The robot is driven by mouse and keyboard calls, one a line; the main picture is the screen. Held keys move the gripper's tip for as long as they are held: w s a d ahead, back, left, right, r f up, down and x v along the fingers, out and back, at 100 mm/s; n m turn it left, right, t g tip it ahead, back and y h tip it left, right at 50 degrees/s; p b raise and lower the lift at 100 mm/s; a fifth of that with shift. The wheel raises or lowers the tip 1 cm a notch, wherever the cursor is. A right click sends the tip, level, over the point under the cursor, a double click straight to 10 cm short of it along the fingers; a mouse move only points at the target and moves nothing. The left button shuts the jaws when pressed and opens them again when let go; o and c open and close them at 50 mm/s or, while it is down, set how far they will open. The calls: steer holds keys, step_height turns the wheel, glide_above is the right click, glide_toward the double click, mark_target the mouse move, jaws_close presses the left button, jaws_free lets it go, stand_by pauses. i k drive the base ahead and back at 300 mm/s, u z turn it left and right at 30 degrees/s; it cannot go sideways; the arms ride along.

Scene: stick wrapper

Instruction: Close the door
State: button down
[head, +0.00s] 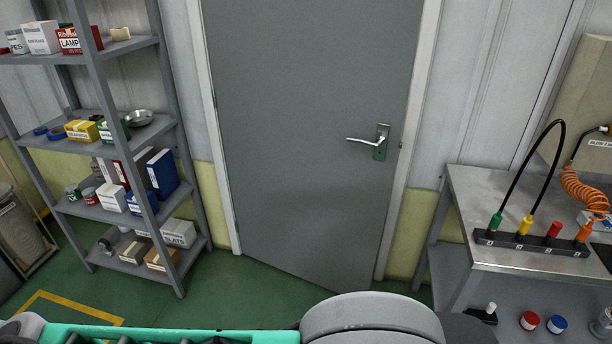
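The grey door (305,130) stands in a light frame (425,90) in the middle of the head view. Its lower edge slopes towards me on the right, more steeply than the foot of the wall, so it looks slightly ajar towards me, with its free edge on the right. A silver lever handle (364,141) on a green-grey plate sits near that edge. A small brass-coloured piece shows beside the edge, level with the handle. My gripper is not in view; only rounded grey and teal parts of my own body show at the bottom, away from the handle.
A grey shelf rack (172,130) with boxes, binders and a bowl stands left of the door. A metal workbench (500,190) with a cable rack (530,243) and an orange coiled hose (580,190) stands right. Green floor (225,290) lies clear before the door.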

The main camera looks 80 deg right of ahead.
mark_target(293, 79)
steer(key=u, duration=1)
steer(key=k, duration=1.1)
steer(key=z, duration=2.05)
steer(key=i, duration=0.5)
steer(key=z, duration=0.05)
